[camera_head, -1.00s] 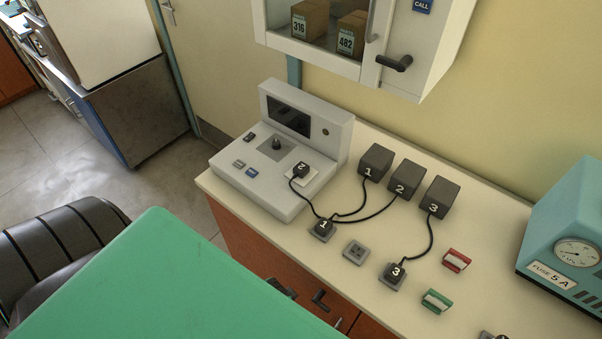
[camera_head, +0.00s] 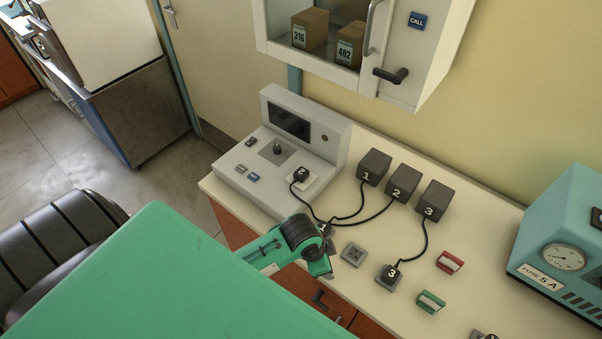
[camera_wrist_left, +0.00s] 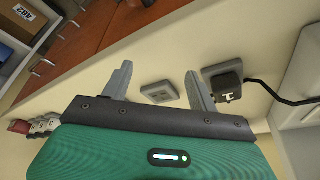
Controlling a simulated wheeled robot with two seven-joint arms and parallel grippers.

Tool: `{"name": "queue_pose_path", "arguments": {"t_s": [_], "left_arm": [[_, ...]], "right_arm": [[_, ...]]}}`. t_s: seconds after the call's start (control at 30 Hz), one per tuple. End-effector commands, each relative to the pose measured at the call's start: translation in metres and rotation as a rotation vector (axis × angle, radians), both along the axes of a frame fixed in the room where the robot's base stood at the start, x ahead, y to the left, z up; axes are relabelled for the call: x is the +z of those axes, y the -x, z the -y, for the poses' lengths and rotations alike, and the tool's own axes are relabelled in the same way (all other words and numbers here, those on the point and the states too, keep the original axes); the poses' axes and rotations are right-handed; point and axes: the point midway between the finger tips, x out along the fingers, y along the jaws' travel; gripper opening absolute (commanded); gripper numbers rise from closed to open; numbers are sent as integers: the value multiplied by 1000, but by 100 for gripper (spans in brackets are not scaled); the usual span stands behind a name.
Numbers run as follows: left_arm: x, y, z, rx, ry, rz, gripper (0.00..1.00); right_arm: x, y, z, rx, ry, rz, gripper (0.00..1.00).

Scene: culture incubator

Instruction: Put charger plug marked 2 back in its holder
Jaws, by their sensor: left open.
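The charger plug marked 2 (camera_head: 301,174) sits on a white square on the grey console, its black cable running to charger block 2 (camera_head: 402,182). An empty grey socket plate (camera_head: 354,254) lies on the counter between plug 1 (camera_head: 327,230) and plug 3 (camera_head: 390,272). My left gripper (camera_head: 322,267) is above the counter's front edge, beside plug 1 and partly covering it. In the left wrist view the fingers (camera_wrist_left: 160,85) are apart and empty, with the empty socket plate (camera_wrist_left: 159,93) showing between them and plug 1 (camera_wrist_left: 223,85) right of the right finger. My right gripper is not in view.
Charger blocks 1 (camera_head: 374,166) and 3 (camera_head: 433,200) stand behind the plugs. A wall cabinet (camera_head: 400,60) hangs above. Cables cross the counter.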

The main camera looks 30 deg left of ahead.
Motion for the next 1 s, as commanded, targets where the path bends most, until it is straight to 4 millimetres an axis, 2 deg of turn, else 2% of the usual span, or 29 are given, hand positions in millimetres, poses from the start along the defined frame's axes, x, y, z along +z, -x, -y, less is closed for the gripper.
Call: {"name": "queue_pose_path", "arguments": {"t_s": [0.03,0.23,0.47,0.57,0.8,1.0], "left_arm": [[5,-15,0,-71,-16,11,60],[18,-57,-4,-339,-78,16,60],[37,-100,-35,-574,-168,-10,60],[49,-120,-60,-660,-213,-32,60],[93,-165,-135,-809,-298,-101,60],[124,-184,-183,-858,-323,-141,60]], "right_arm": [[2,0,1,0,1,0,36],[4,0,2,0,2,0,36],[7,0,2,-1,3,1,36],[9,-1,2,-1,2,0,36],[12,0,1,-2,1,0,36],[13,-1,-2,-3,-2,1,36]]}}
